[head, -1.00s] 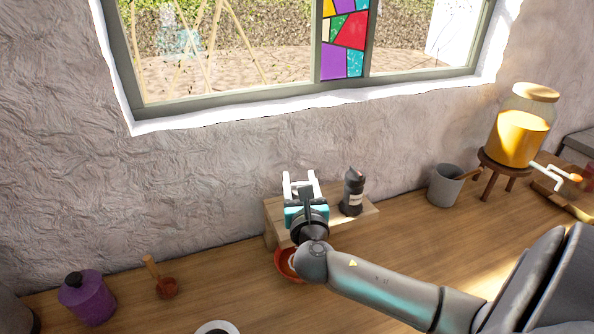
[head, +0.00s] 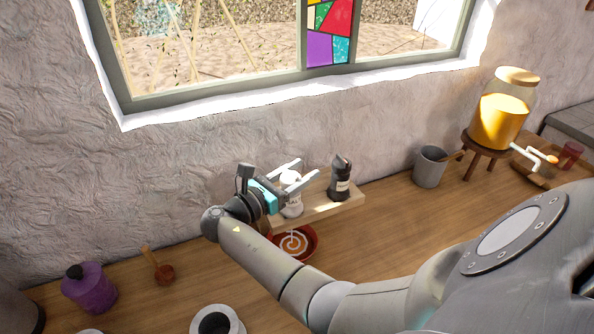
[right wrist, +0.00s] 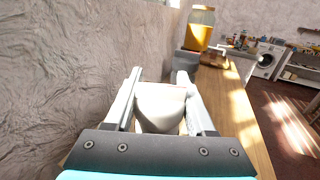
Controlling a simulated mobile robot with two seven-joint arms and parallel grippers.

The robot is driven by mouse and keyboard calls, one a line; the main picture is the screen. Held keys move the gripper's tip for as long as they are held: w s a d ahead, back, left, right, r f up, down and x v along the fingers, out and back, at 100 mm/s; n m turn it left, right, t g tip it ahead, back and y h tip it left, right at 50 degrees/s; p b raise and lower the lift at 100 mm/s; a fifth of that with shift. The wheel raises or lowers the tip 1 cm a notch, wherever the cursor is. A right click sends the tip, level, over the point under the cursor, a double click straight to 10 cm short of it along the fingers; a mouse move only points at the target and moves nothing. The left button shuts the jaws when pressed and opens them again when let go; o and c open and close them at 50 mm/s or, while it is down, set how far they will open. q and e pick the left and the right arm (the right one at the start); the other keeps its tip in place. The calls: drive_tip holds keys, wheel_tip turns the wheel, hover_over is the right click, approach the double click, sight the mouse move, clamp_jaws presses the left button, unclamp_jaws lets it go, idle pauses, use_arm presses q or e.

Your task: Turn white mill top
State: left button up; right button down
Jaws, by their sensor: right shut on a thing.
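The white mill (head: 292,209) stands upright on a small wooden shelf (head: 327,209) against the wall. My right gripper (head: 303,173) reaches across from the left and is shut on the white mill's top. In the right wrist view the pale mill top (right wrist: 160,103) sits between the two light fingers. The fingers and wrist hide part of the mill in the head view. A dark grey mill (head: 341,180) stands just right of it on the same shelf. My left gripper is not in view.
A red bowl with a white swirl (head: 294,243) sits in front of the shelf. A grey cup (head: 430,167) and a jar of orange liquid on a stool (head: 501,115) stand to the right. A purple jar (head: 89,287) and a wooden mortar (head: 162,270) stand at left.

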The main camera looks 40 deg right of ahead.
drive_tip(key=shift+s+m+g+y+b, duration=0.2)
drive_tip(key=shift+m+g+b, duration=0.45)
drive_tip(key=shift+g, duration=0.55)
drive_tip(key=shift+s+m+g+y+b, duration=0.2)
drive_tip(key=shift+m+g+b, duration=0.1)
drive_tip(key=shift+m+g, duration=0.75)
drive_tip(key=shift+s+m+g+y+b, duration=0.15)
drive_tip(key=shift+m+g+b, duration=0.4)
drive_tip(key=shift+g, duration=0.8)
drive_tip(key=shift+s+a, duration=0.1)
drive_tip(key=shift+c, duration=1.1)
unclamp_jaws()
drive_tip(key=b+v, duration=0.2)
drive_tip(key=v, duration=0.4)
drive_tip(key=shift+w+a+f, duration=0.15)
drive_tip(key=shift+w+a, duration=0.05)
drive_tip(key=shift+a, duration=0.15)
drive_tip(key=shift+b+v, duration=2.6)
drive_tip(key=shift+b, duration=0.1)
